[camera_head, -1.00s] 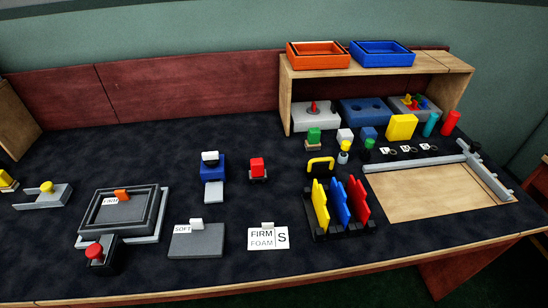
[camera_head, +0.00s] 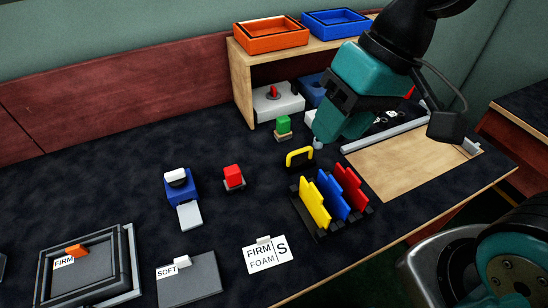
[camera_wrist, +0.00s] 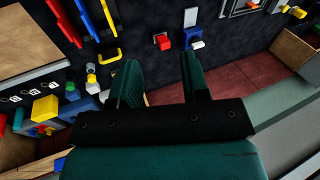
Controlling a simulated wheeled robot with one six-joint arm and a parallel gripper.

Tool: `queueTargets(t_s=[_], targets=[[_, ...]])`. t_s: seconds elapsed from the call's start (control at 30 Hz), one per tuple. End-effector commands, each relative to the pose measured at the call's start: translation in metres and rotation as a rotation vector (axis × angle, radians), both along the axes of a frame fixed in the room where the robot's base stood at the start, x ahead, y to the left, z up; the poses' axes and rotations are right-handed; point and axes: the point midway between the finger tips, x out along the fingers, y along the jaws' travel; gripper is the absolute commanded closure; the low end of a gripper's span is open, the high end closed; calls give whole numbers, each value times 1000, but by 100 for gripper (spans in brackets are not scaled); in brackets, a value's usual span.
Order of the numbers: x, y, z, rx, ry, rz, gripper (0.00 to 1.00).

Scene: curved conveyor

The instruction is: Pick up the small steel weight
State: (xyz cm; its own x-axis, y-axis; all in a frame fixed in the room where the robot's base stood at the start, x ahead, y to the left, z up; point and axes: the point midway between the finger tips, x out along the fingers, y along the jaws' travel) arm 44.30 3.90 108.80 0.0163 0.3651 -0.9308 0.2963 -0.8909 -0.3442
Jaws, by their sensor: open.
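My gripper (camera_head: 338,122) hangs above the table near the yellow handle (camera_head: 299,157), in front of the wooden shelf. In the wrist view its two teal fingers stand apart with a clear gap (camera_wrist: 159,58), and nothing shows between them. I cannot clearly pick out a small steel weight. A small pale-topped piece (camera_head: 318,143) shows just under the fingers in the head view; it cannot be told whether it is the weight. In the wrist view a yellow-and-white knobbed piece (camera_wrist: 91,73) stands left of the fingers. My arm hides much of the shelf and the items under it.
A rack of yellow, blue and red plates (camera_head: 333,199) stands near the front. A red-topped block (camera_head: 233,176) and a blue block (camera_head: 182,189) stand left. Orange (camera_head: 265,36) and blue (camera_head: 336,22) trays sit on the shelf (camera_head: 239,85). The dark tabletop between them is free.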

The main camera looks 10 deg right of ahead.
Motion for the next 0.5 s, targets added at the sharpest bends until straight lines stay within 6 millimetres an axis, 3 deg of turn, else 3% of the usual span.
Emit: queueTargets(t_s=[0.1, 0.3, 0.4, 0.5], targets=[[62, -18, -34, 22, 148, -406, 58], [152, -67, -91, 81, 395, -1076, 58], [178, -90, -115, 110, 485, -1310, 58], [192, -106, -129, 128, 542, -1452, 58]])
